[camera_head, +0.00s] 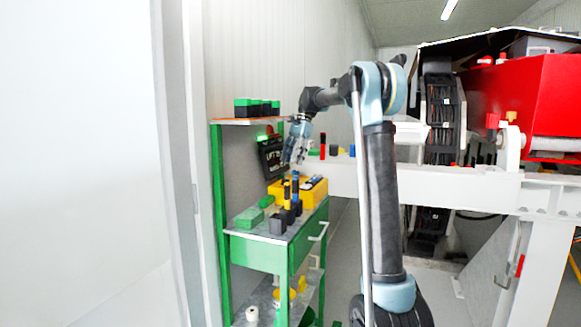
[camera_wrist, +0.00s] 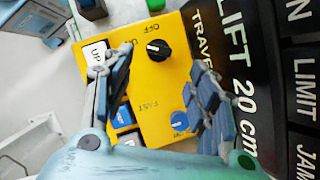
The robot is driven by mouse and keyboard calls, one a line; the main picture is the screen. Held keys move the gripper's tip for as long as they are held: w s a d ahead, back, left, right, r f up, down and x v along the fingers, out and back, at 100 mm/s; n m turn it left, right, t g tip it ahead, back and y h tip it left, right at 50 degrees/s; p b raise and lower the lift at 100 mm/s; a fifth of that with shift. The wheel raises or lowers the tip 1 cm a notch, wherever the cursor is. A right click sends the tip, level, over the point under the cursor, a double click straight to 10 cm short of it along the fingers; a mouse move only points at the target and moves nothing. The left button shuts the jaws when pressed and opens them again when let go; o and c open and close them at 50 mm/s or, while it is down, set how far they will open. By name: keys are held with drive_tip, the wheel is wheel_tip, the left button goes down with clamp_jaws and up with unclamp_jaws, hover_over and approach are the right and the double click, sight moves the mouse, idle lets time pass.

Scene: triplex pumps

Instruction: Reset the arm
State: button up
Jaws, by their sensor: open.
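My gripper (camera_head: 295,152) hangs at the end of my arm above the green workbench (camera_head: 262,254). In the wrist view my gripper (camera_wrist: 160,95) is open, with its fingers apart and nothing between them. A yellow control box (camera_wrist: 170,35) with a black knob (camera_wrist: 158,49), a blue knob (camera_wrist: 179,121) and labelled buttons lies beyond the fingers. The same yellow box (camera_head: 314,193) stands on the bench in the head view. I cannot tell whether a finger touches it. My arm (camera_head: 382,200) rises at the centre and bends left toward the bench.
A black sign with white lettering (camera_head: 272,158) stands behind the box; its lettering (camera_wrist: 240,60) fills the right of the wrist view. Small dark blocks (camera_head: 278,223) and a green block (camera_head: 250,217) sit on the bench. A white beam (camera_head: 440,183) runs right, near red machinery (camera_head: 520,90).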

drive_tip(key=shift+r, duration=0.1)
drive_tip(key=s+d, duration=0.2)
drive_tip(key=s, duration=0.1)
drive_tip(key=s+d+f+n+t, duration=0.1)
drive_tip(key=s+d, duration=0.2)
drive_tip(key=s, duration=0.1)
drive_tip(key=s+d+n, duration=0.1)
drive_tip(key=s+d, duration=0.1)
drive_tip(key=s, duration=0.1)
drive_tip(key=shift+s+d+f+h, duration=0.25)
drive_tip(key=shift+d+f+h, duration=0.05)
drive_tip(key=shift+f, duration=0.05)
drive_tip(key=s+d+f+n+t+h, duration=0.1)
drive_tip(key=s+d+f, duration=0.3)
drive_tip(key=s+f, duration=0.5)
drive_tip(key=s+d+f+n+t+h, duration=0.1)
drive_tip(key=s+d+f+n, duration=0.3)
drive_tip(key=s+f, duration=0.6)
drive_tip(key=s+d+f+n+t, duration=0.2)
drive_tip(key=s+d+f, duration=0.4)
drive_tip(key=s+f, duration=0.3)
drive_tip(key=s+n, duration=0.1)
drive_tip(key=s, duration=0.3)
drive_tip(key=shift+s+f+h, duration=0.15)
drive_tip(key=shift+s+h, duration=0.15)
drive_tip(key=shift+h, duration=0.1)
